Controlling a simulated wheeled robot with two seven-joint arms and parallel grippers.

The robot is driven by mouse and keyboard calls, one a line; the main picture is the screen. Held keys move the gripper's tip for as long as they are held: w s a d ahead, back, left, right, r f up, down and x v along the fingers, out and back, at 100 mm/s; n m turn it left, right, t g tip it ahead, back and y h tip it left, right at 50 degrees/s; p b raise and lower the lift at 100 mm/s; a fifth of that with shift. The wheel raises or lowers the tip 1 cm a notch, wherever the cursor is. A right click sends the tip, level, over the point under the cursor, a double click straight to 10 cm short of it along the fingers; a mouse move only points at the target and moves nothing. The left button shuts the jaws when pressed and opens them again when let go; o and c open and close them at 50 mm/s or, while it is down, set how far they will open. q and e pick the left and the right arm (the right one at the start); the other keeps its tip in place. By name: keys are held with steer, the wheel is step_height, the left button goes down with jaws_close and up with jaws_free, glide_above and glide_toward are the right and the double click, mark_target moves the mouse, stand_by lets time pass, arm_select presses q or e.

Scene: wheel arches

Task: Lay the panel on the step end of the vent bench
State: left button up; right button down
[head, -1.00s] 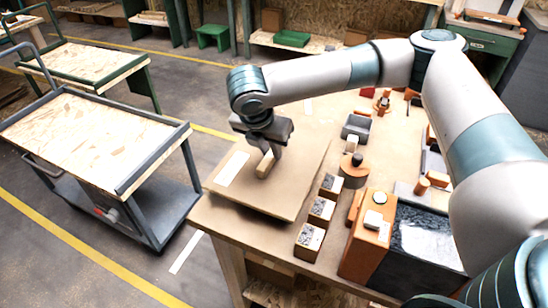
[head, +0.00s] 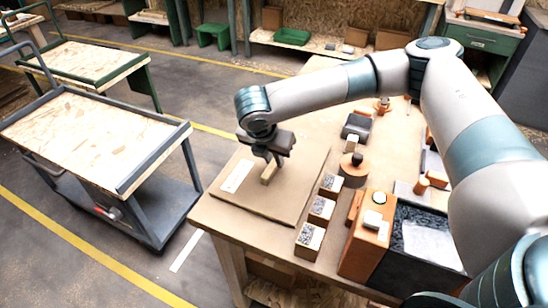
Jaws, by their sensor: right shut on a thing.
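The panel (head: 262,207) is a flat brown board with a white label (head: 237,176) and a small pale wooden grip block on top. It lies flat, or very nearly so, over the near left end of the wooden bench (head: 216,217). I cannot tell whether a small gap is left beneath it. My right gripper (head: 269,166) points down and is shut on the panel's grip block, hiding part of it. The bench surface beneath the panel is hidden. My left gripper is not in view.
Several small speckled-top blocks (head: 321,209) stand in a row just right of the panel. A grey cart (head: 90,135) stands left across a floor gap.

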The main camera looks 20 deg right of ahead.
stand_by(0.3)
steer(key=c, duration=1.6)
jaws_free()
steer(key=shift+f, duration=0.1)
steer(key=shift+c, duration=0.2)
steer(key=v, duration=1.2)
